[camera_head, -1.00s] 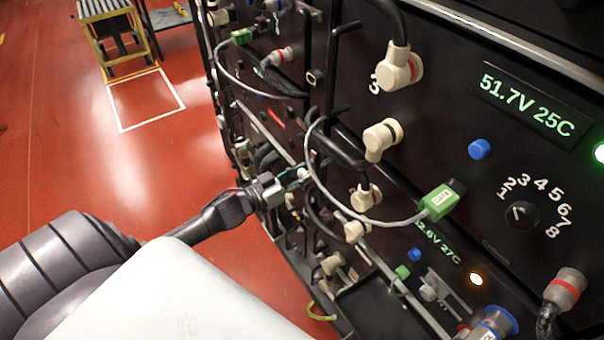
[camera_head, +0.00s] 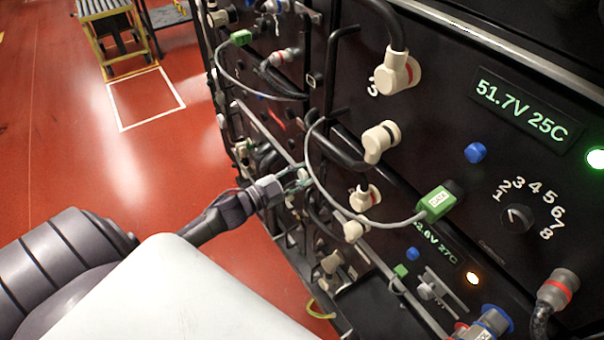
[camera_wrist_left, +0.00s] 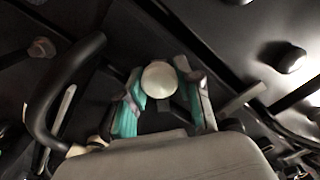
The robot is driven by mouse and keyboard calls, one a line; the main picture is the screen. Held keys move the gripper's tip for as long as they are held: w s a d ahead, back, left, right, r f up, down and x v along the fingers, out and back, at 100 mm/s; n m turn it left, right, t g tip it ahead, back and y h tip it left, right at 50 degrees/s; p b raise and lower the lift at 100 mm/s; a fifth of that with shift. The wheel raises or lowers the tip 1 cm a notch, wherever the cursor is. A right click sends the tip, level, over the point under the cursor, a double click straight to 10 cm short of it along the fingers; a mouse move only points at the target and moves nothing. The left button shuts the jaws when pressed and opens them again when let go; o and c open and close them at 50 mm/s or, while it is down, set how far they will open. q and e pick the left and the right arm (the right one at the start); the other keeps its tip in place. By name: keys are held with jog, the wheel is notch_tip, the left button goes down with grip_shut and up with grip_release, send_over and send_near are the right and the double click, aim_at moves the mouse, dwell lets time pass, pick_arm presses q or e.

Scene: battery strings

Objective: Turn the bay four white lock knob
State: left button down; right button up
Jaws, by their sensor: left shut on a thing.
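A round white knob (camera_wrist_left: 160,79) sits between the two teal-padded fingers of my left gripper (camera_wrist_left: 168,100) in the left wrist view. The fingers are shut on it. In the head view my left gripper (camera_head: 296,180) reaches the rack's left part from the lower left, and the knob itself is hard to make out there. I cannot read a bay number beside this knob. My right gripper is not in view.
A black bar handle (camera_wrist_left: 62,95) stands close left of the gripper in the wrist view. A grey cable with a green plug (camera_head: 437,201) loops near the gripper. Cream connectors (camera_head: 380,141) stick out of the rack.

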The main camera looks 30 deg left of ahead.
pick_arm(q)
jog(key=m, duration=0.3)
jog(key=shift+m, duration=0.4)
jog(key=m+b, duration=0.1)
jog(key=m, duration=0.3)
jog(key=shift+d+m, duration=0.1)
jog(key=shift+m, duration=0.3)
jog(key=shift+f, duration=0.1)
jog(key=c, duration=0.8)
grip_release()
jog(key=shift+o, duration=0.2)
jog(key=shift+s, duration=0.1)
jog(key=v, duration=1.2)
